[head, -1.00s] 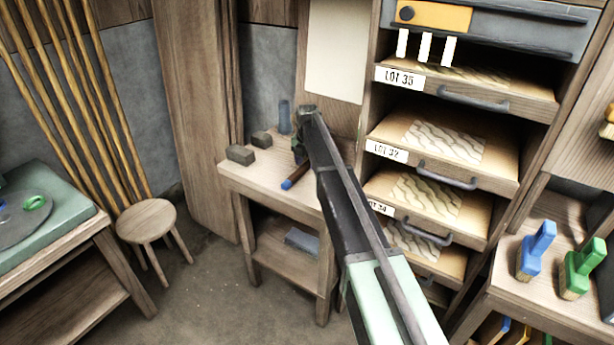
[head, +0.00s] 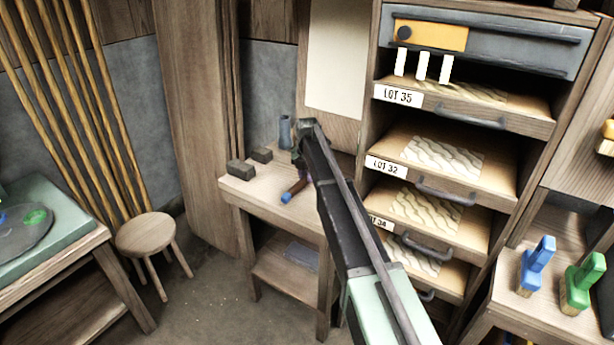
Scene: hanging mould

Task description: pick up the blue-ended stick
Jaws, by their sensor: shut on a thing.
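The blue-ended stick (head: 295,190) is brown with a blue tip that points down and left. It shows at the front part of the small wooden table (head: 262,192), and its far end is hidden behind my arm. My gripper (head: 301,171) is over this table, mostly hidden by my own arm, and is shut on the stick. I cannot tell whether the stick touches the tabletop.
Two dark blocks (head: 241,168) and a blue-grey cylinder (head: 285,132) stand on the table close to my gripper. A drawer rack (head: 446,150) rises at the right. A round stool (head: 146,234) stands on the left. Blue and green brushes (head: 537,266) stand at the lower right.

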